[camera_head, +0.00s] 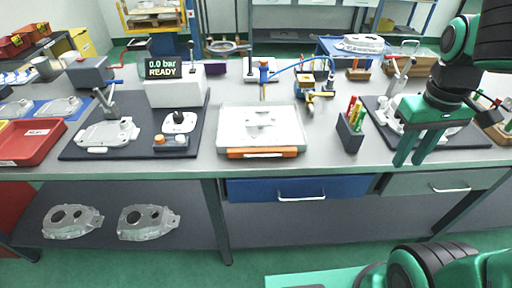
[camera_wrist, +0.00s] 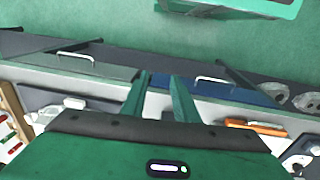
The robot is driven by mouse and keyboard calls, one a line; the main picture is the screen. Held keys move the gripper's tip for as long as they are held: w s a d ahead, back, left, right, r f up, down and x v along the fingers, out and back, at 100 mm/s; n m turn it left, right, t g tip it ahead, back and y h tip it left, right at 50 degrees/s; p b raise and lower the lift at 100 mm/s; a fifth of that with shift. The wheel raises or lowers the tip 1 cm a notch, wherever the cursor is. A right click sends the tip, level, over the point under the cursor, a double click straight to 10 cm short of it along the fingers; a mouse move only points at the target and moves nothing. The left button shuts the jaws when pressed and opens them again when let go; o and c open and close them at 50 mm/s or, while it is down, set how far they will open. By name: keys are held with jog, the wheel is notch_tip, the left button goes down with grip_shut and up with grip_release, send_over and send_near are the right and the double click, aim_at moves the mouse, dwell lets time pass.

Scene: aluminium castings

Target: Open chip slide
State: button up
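No part is labelled as the chip slide. A pale, flat unit (camera_head: 258,124) with an orange front bar (camera_head: 262,153) sits at the bench's front edge; the bar also shows in the wrist view (camera_wrist: 255,127). Below it, a blue drawer (camera_head: 345,187) with a metal handle (camera_head: 302,196) looks shut. A grey drawer (camera_head: 408,183) with its own handle (camera_head: 450,189) is to the right and also looks shut. My gripper (camera_head: 410,163) is open and empty, fingers down, right of the orange bar and near the bench's front edge. Its fingers also show apart in the wrist view (camera_wrist: 159,78).
A dark holder (camera_head: 350,136) with coloured tools stands between the pale unit and my gripper. A dark mat (camera_head: 468,138) with a fixture lies behind my gripper. A pressure display (camera_head: 162,69) reads 0.0 bar READY.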

jog(key=w+a+r+n, duration=0.2)
jog(key=w+a+n, duration=0.6)
jog(key=a, duration=0.4)
jog(key=n+t+y, duration=0.1)
jog(key=n+t, duration=0.1)
jog(key=n, duration=0.8)
send_near(256, 156)
jog(key=x, duration=0.7)
jog(key=shift+w+f, duration=0.15)
jog(key=shift+w, duration=0.05)
grip_shut()
jog(key=shift+w, duration=0.15)
